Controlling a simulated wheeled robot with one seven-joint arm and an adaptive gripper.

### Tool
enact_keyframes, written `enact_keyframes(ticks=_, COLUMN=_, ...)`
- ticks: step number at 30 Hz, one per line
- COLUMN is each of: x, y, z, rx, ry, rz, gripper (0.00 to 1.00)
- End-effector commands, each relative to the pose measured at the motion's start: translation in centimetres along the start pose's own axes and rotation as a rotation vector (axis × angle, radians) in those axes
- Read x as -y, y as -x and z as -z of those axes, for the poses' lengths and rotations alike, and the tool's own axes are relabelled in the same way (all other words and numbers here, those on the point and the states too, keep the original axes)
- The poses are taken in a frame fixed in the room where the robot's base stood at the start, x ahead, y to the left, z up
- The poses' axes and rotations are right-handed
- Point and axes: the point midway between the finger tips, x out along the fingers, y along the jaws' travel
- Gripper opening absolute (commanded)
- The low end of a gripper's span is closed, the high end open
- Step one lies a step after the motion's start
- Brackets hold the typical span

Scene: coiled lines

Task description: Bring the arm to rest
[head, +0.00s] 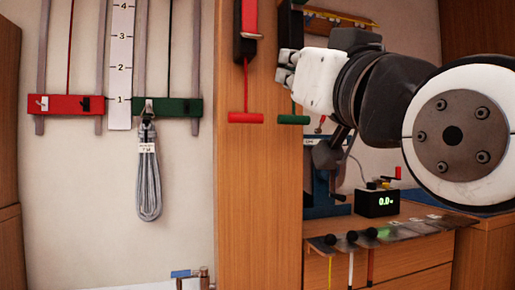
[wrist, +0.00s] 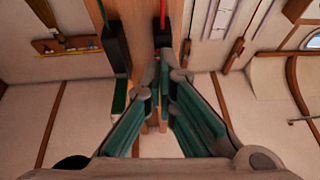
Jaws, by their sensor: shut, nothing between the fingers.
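My arm (head: 385,95) reaches in from the right in the head view, raised in front of the wooden post (head: 255,190). Its white wrist part (head: 315,80) points left, close to the green T-handle (head: 293,119). In the wrist view my gripper (wrist: 164,66) has its two green-and-grey fingers drawn together at the tips, with nothing held. The tips appear in front of a black holder with a red line (wrist: 163,32); I cannot tell whether they touch it. The fingertips are not clearly seen in the head view.
A red T-handle (head: 246,118) hangs on the post. A coiled grey line (head: 149,180) hangs from a green block (head: 170,107) at left, near a red block (head: 65,104). A black display box (head: 376,203) and a shelf with black knobs (head: 352,237) lie below my arm.

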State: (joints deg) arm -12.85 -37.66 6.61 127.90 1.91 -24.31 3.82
Motion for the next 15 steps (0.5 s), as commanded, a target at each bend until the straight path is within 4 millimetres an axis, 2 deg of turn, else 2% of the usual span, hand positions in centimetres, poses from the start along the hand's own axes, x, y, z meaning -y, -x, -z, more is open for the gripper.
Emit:
enact_keyframes(ticks=4, x=-0.2, y=0.1, z=-0.5, rx=0.017, ry=0.001, rz=-0.004, gripper=0.00)
enact_keyframes(ticks=7, x=-1.1, y=0.5, z=-2.8, rx=0.102, ry=0.007, rz=-0.026, gripper=0.00)
enact_keyframes(ticks=11, x=-3.2, y=2.7, z=-9.0, rx=0.335, ry=0.015, rz=-0.081, gripper=0.00)
enact_keyframes(ticks=14, x=-5.2, y=6.0, z=-14.6, rx=0.565, ry=0.014, rz=-0.135, gripper=0.00)
enact_keyframes(ticks=15, x=-5.9, y=7.7, z=-16.7, rx=0.656, ry=0.010, rz=-0.157, gripper=0.00)
